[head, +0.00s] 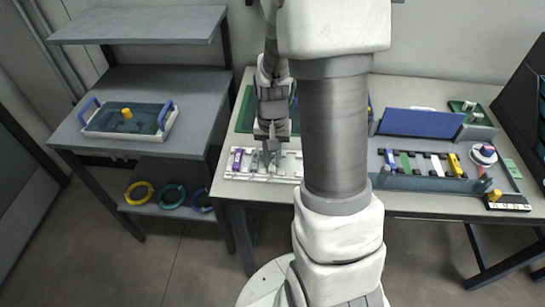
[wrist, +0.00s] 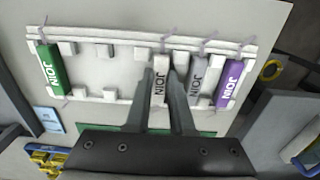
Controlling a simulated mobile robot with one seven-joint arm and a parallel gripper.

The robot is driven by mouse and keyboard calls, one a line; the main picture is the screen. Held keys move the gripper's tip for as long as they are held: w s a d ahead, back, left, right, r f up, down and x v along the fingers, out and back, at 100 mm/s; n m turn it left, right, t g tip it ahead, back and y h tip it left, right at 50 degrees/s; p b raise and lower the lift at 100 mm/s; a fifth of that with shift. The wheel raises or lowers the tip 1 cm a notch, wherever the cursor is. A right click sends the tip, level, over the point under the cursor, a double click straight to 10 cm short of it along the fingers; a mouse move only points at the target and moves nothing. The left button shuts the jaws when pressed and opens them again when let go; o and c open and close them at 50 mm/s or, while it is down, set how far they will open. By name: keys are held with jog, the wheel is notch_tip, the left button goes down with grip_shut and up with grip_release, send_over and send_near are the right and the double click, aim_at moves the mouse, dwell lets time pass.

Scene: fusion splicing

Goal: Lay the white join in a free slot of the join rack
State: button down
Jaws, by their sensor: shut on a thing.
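The white join rack (wrist: 110,38) lies on the table; it also shows in the head view (head: 288,172). In the wrist view my gripper (wrist: 163,80) is shut on the white join (wrist: 160,88), its fingers on either side. The white join lies lengthwise across the rack, over or in a slot beside the grey join (wrist: 196,78); I cannot tell whether it touches the rack floor. The purple join (wrist: 230,83) is at the right end and the green join (wrist: 51,70) at the left end. In the head view my gripper (head: 268,158) is over the rack, the white join hard to make out.
Rack space between the green and white joins is empty. In the head view, a second rack (head: 412,184) with coloured pieces stands at right, behind a low clear wall. A blue panel (head: 420,123) stands behind it. A blue-handled tray (head: 98,132) is on the left bench.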

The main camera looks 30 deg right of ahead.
aim_at(272, 162)
jog(key=c, duration=0.8)
grip_release()
jog(key=shift+f, duration=0.1)
notch_tip(272, 162, up, 12)
jog(key=r+p, duration=0.1)
jog(key=p, duration=0.2)
jog(key=s+a+r+n+t, duration=0.65)
jog(key=s+a+r, duration=0.45)
jog(key=s+r, duration=0.2)
jog(key=shift+g, duration=0.45)
jog(key=r+p, duration=0.6)
jog(key=shift+w+d+r, duration=0.2)
jog(key=shift+w+r, duration=0.1)
jog(key=shift+w, duration=0.05)
